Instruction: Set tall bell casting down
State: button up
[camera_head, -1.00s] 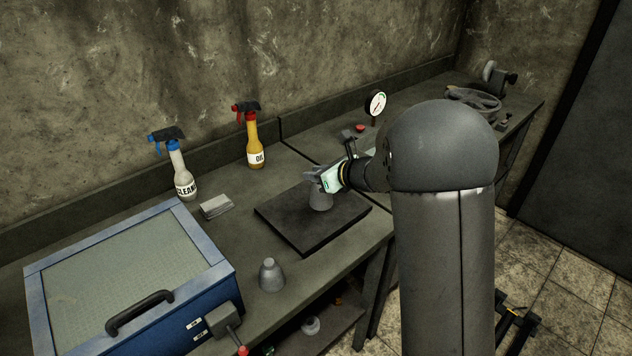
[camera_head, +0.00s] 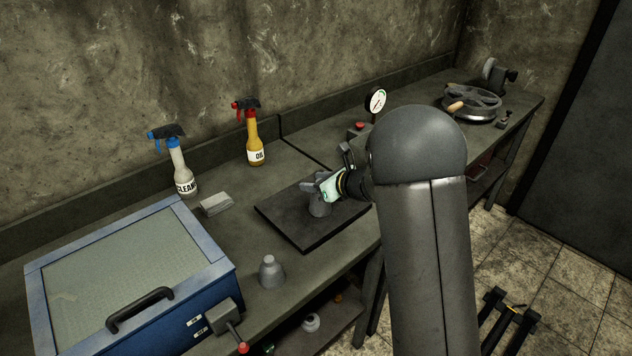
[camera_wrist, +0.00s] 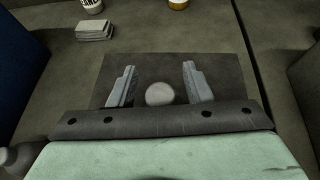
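A grey bell casting (camera_head: 320,208) stands upright on the dark square plate (camera_head: 292,226) on the bench. My gripper (camera_head: 318,184) is at its top, reaching in from the right. In the wrist view the two fingers (camera_wrist: 160,88) are apart, with the casting's round pale top (camera_wrist: 159,94) between them and a gap on each side. A second grey bell casting (camera_head: 271,273) stands on the bench in front of the plate, and part of it shows at the lower left of the wrist view (camera_wrist: 18,158). I cannot tell which is taller.
A blue cabinet (camera_head: 215,290) with a glass lid stands at the left. A cleaner bottle (camera_head: 182,175), an oil bottle (camera_head: 254,145) and a grey block stack (camera_head: 215,204) stand behind the plate. A dial gauge (camera_head: 376,101) stands to the right.

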jog(key=shift+r+p, duration=0.25)
jog(key=shift+p, duration=0.05)
jog(key=b+v, duration=0.2)
jog(key=v, duration=1)
jog(key=s+a+f+n+g+h, duration=0.15)
jog(key=s+n+g, duration=0.25)
jog(key=s+n, duration=0.5)
jog(key=s+a+n+g+h, duration=0.1)
jog(key=s+a+n+g, duration=0.15)
jog(key=s+n, duration=0.65)
jog(key=s+d+f+n+g+h, duration=0.1)
jog(key=s+d+n+h, duration=0.2)
jog(key=s, duration=0.4)
jog(key=s+d+f+n+g+h, duration=0.1)
jog(key=s+d+n+h, duration=0.2)
jog(key=s+d+n, duration=0.2)
jog(key=s+n, duration=0.1)
jog(key=s, duration=0.1)
jog(key=shift+s+d+f+h, duration=0.2)
jog(key=shift+s+f+h, duration=0.05)
jog(key=shift+s+h, duration=0.1)
jog(key=shift+c, duration=0.4)
